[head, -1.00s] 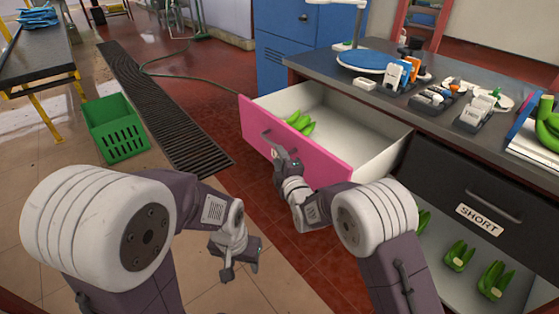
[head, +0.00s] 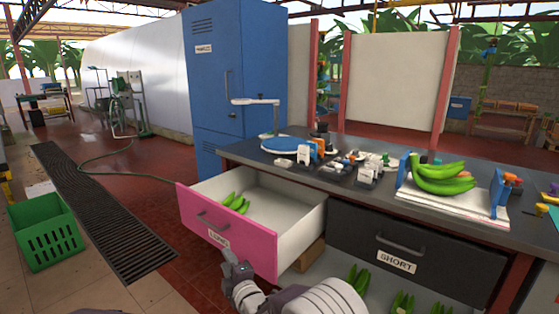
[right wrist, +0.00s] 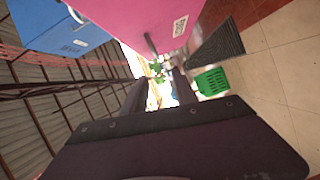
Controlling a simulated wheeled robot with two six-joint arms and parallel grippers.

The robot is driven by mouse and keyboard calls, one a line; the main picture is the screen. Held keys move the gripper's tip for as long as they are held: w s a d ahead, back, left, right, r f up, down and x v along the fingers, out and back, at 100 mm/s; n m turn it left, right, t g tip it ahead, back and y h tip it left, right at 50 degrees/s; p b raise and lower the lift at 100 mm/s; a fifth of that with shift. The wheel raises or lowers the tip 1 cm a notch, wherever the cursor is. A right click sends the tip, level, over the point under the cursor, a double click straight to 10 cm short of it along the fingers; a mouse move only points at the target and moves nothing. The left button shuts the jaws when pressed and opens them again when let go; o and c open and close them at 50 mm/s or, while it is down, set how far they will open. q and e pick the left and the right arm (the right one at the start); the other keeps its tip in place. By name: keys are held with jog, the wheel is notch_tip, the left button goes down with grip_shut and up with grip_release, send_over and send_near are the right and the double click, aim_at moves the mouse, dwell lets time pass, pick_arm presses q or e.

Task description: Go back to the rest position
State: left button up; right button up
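My right gripper (head: 232,262) is at the lower middle of the head view, just in front of the lower part of the pink drawer front. In the right wrist view its two dark fingers (right wrist: 160,92) stand apart with nothing between them. The pink drawer (head: 228,232), labelled LONG, is pulled open and has green bananas (head: 236,203) inside. Its front also shows in the right wrist view (right wrist: 130,15). My left gripper is outside both current views.
A dark drawer (head: 370,232) labelled SHORT is shut. The worktop (head: 345,145) holds scales, small devices and a banana bunch (head: 440,178) on paper. A green crate (head: 45,235) stands on the floor at left beside a drain grate (head: 95,215). A blue cabinet (head: 235,80) stands behind.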

jog(key=s+d+f+m+g+h, duration=0.3)
jog(key=d+f+m, duration=0.15)
jog(key=d, duration=0.55)
jog(key=s+d+f+m+g+h, duration=0.35)
jog(key=d+m, duration=0.25)
jog(key=d, duration=0.3)
jog(key=s+d+f+m+g+h, duration=0.1)
jog(key=s+d+m+g, duration=0.1)
jog(key=s+d+m, duration=0.45)
jog(key=s+d+f+m+g, duration=0.1)
jog(key=s+d+g, duration=0.2)
jog(key=s, duration=0.7)
jog(key=s+d+f+m+g+h, duration=0.1)
jog(key=s+d+m+g, duration=0.1)
jog(key=s+d+m, duration=0.45)
pick_arm(q)
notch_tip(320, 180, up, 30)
jog(key=p, duration=3)
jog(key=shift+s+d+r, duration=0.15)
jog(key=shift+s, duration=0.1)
pick_arm(e)
notch_tip(320, 180, up, 30)
jog(key=a+n, duration=0.1)
jog(key=n, duration=0.1)
jog(key=shift+s+a+r, duration=0.2)
jog(key=shift+s+a, duration=0.15)
jog(key=shift+s, duration=0.05)
